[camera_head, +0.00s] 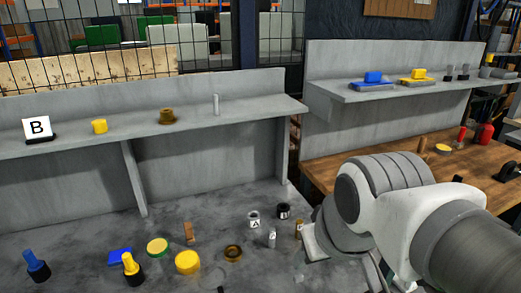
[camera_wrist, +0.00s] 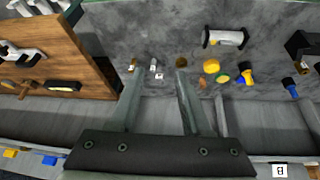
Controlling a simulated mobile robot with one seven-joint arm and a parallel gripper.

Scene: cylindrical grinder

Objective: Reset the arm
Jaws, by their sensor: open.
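My arm (camera_head: 390,200) reaches in from the lower right of the head view, over the right part of the grey table (camera_head: 90,225). It hides most of my gripper there. In the wrist view my gripper (camera_wrist: 158,82) shows two grey fingers spread apart, with nothing between them. The fingers appear above the table, whose loose parts lie beyond the tips. The wrist picture is turned over, with the shelf along its bottom.
Loose parts include a yellow cylinder (camera_head: 188,262), a brown ring (camera_head: 233,253) and a blue-topped part (camera_head: 36,265). A wooden bench (camera_head: 400,151) stands right.

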